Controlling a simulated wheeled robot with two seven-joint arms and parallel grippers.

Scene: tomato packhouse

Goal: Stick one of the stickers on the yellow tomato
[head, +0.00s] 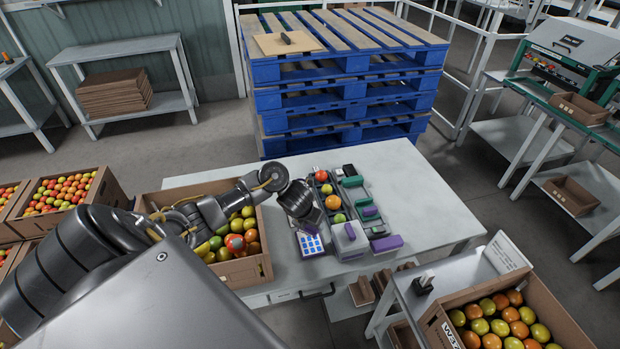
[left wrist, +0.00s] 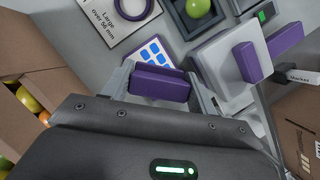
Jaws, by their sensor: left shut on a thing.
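The orange-yellow tomato (head: 333,202) sits in a dark compartment tray on the white table, between a red tomato (head: 321,176) and a green tomato (head: 340,218). The green one also shows in the left wrist view (left wrist: 198,8). The sticker sheet (head: 311,244), white with blue squares, lies just left of the tray; it also shows in the left wrist view (left wrist: 151,54). My left gripper (left wrist: 160,88) is shut on a purple block (left wrist: 158,82) close to the sheet. What is under the block is hidden. My right gripper is not in view.
A pale block with a purple handle (left wrist: 248,62) stands right of my left gripper. A card reading "Large over 56 mm" (left wrist: 112,22) lies beyond. A cardboard box of tomatoes (head: 240,270) stands at left. The table's right part (head: 425,195) is clear.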

